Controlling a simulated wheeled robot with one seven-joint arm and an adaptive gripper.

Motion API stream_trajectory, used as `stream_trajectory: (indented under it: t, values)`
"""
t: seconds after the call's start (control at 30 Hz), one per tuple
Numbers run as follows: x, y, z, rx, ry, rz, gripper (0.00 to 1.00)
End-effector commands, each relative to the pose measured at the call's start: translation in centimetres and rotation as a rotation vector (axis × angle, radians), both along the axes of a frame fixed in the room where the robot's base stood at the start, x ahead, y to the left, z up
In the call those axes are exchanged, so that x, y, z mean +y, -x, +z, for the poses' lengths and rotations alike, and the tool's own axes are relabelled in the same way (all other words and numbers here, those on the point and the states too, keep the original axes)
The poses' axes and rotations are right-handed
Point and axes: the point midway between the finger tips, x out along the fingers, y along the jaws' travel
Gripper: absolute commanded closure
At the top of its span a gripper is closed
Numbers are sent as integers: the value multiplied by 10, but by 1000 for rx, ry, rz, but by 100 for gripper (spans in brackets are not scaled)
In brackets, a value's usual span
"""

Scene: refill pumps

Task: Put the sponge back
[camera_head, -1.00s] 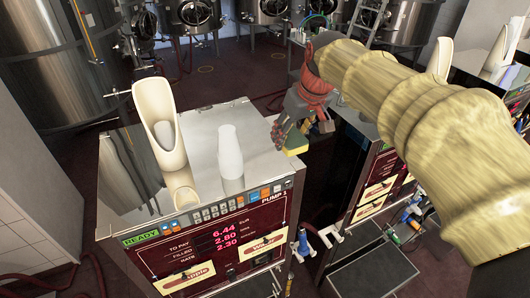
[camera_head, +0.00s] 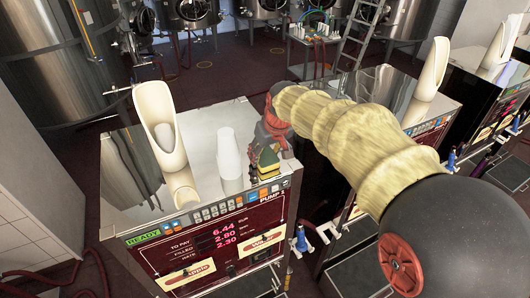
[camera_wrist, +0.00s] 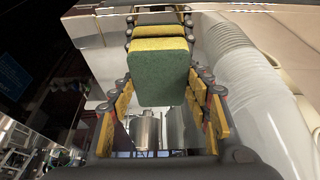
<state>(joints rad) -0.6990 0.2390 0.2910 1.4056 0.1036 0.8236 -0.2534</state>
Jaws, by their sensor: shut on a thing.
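A sponge (camera_head: 268,166), yellow with a green face, is at the right end of the top of the pump cabinet marked PUMP 1 (camera_head: 205,140). My gripper (camera_head: 266,154) is over that right edge, shut on the sponge. In the wrist view the sponge (camera_wrist: 160,75) shows its green face between the two yellow-padded fingers of my gripper (camera_wrist: 160,108). A stack of clear cups (camera_head: 228,160) stands just left of it on the cabinet top. I cannot tell whether the sponge touches the top.
The cup stack also fills the right of the wrist view (camera_wrist: 255,90). A second pump cabinet (camera_head: 385,90) stands to the right. Steel tanks and a ladder (camera_head: 358,35) are behind.

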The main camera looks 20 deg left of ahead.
Motion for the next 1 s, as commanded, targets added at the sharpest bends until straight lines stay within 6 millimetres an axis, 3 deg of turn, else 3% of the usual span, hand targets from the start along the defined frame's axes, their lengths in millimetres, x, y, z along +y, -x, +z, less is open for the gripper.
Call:
stream_trajectory:
  t: [0.27, 0.3, 0.6, 1.0]
  values:
    - [0, 0, -3, 0, 0, 0, 72]
    - [0, 0, -3, 0, 0, 0, 51]
    - [0, 0, -3, 0, 0, 0, 34]
    - [-1, 0, 4, -1, -2, 0, 34]
